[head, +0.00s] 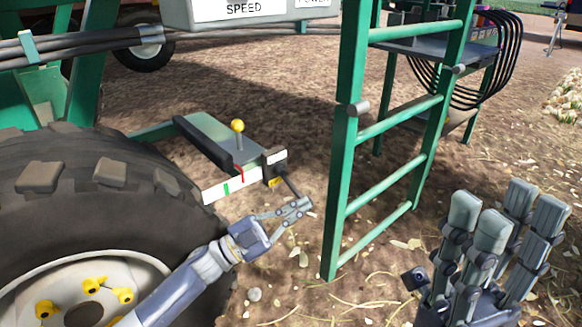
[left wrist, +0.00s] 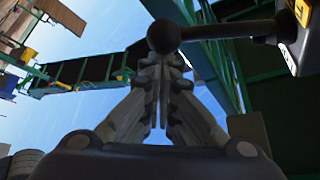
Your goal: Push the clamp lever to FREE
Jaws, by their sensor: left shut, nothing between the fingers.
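The clamp lever is a dark rod (head: 291,186) that slants down right from a dark clamp block (head: 273,170) with a white label and a yellow label. Its lower end is hidden by my left gripper (head: 303,204) in the head view. In the left wrist view, the lever's black ball knob (left wrist: 163,37) lies at the tips of my left gripper (left wrist: 161,62), and its rod runs right to the block (left wrist: 302,35). The left fingers are shut and empty; contact with the knob cannot be told. My right gripper (head: 505,235) is open and empty at the lower right.
A yellow-knobbed lever (head: 238,127) stands on the green beam (head: 205,128) behind a white scale (head: 228,184) with green and red marks. A large tyre (head: 95,180) is on the left. A green ladder (head: 345,170) stands right of the clamp.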

